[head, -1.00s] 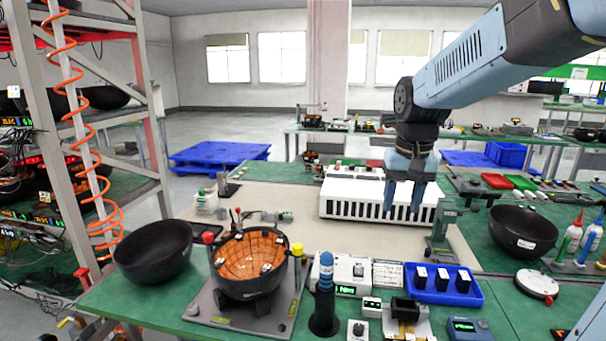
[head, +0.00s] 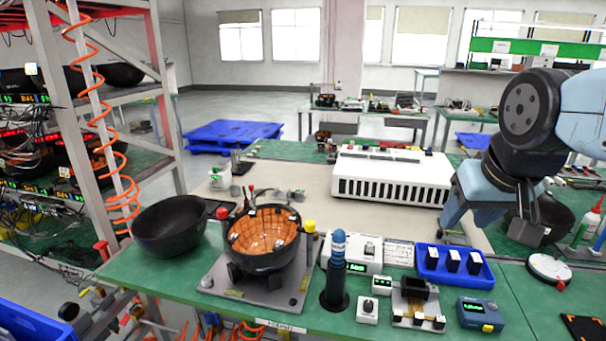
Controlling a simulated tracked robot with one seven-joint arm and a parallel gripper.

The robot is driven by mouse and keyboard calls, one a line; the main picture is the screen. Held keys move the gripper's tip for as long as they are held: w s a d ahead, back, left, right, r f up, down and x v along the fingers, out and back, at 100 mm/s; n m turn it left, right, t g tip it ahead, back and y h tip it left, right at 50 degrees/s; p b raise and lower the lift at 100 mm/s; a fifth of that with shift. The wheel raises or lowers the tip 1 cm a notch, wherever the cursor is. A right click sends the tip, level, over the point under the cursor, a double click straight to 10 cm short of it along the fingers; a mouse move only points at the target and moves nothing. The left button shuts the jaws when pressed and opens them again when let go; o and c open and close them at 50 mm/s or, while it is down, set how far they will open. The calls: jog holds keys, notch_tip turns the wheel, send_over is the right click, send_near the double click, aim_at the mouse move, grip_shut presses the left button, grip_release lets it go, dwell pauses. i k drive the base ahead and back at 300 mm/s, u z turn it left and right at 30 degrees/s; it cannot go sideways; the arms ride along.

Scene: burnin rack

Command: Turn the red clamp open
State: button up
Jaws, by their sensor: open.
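A grey fixture plate (head: 222,287) on the green bench holds a black bowl (head: 262,262) with an orange, gridded inside. A red-topped clamp (head: 223,213) stands at the left of this bowl, partly hidden behind its rim. A yellow-topped clamp (head: 309,226) stands at the right. The picture is too small to tell how the red clamp is turned. My gripper (head: 472,222) is open and empty, pointing down at the right, well away from the fixture and above the bench.
A plain black bowl (head: 168,228) sits left of the fixture. A blue-topped dark post (head: 336,275) stands close on its right. Further right are a blue tray (head: 430,276) with black blocks and small devices. A white slotted box (head: 390,180) is behind. A rack with an orange coiled hose (head: 117,185) is at left.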

aim_at(222, 213)
jog(key=u, duration=1.4)
jog(key=k, duration=1.1)
jog(key=z, duration=0.2)
jog(key=i, duration=0.95)
jog(key=u, duration=0.15)
jog(key=k, duration=0.05)
jog(key=z, duration=0.2)
